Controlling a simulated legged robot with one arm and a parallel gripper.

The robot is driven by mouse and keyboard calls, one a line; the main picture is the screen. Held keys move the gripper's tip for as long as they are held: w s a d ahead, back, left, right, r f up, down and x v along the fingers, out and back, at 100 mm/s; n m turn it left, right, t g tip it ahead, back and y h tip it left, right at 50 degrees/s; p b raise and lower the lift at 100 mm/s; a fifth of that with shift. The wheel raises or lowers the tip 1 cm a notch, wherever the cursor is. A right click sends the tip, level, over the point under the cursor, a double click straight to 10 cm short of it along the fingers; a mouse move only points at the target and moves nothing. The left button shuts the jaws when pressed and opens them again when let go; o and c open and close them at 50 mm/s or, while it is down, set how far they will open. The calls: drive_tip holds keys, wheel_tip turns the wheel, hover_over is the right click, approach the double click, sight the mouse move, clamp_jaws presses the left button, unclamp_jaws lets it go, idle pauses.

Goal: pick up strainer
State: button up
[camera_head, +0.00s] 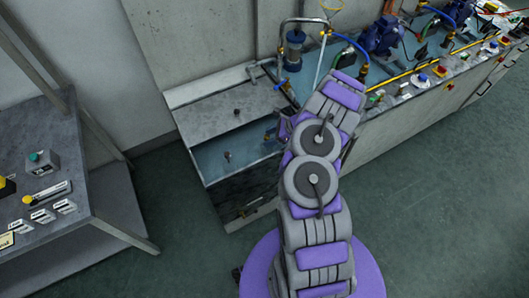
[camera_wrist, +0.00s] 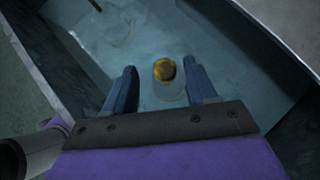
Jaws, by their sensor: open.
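A small round object with a yellow-orange rim and a pale, see-through body, which looks like the strainer (camera_wrist: 168,88), is in the wrist view. It is inside the blue-grey water tank (camera_wrist: 225,38). My gripper (camera_wrist: 160,70) is open, with one dark blue finger on each side of the object. The right finger appears close to it, and a gap shows on the left. I cannot tell whether either finger touches it. In the head view the tank (camera_head: 208,162) is left of my arm, which hides the strainer and most of the gripper.
The tank's walls rise close around my gripper. A grey cover (camera_head: 220,115) spans the tank's back part. A pipe frame (camera_head: 283,38) and a bench with blue pumps (camera_head: 383,36) stand to the right. A metal table (camera_head: 45,190) is at left, with open floor between.

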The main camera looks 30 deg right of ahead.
sight(265, 140)
drive_tip(key=f, duration=0.1)
drive_tip(key=w+f+b, duration=0.1)
drive_tip(key=f, duration=0.2)
drive_tip(key=shift+w+a+b, duration=0.2)
drive_tip(key=shift+w+b, duration=0.15)
drive_tip(key=shift+w, duration=0.05)
drive_tip(key=shift+w+a, duration=0.1)
drive_tip(key=shift+a, duration=0.2)
drive_tip(key=shift+a+r, duration=0.1)
drive_tip(key=shift+a, duration=0.75)
drive_tip(key=shift+d, duration=0.15)
drive_tip(key=c, duration=0.3)
drive_tip(key=shift+d, duration=0.65)
drive_tip(key=c, duration=0.5)
drive_tip(key=shift+a, duration=0.25)
clamp_jaws()
drive_tip(key=shift+a, duration=0.25)
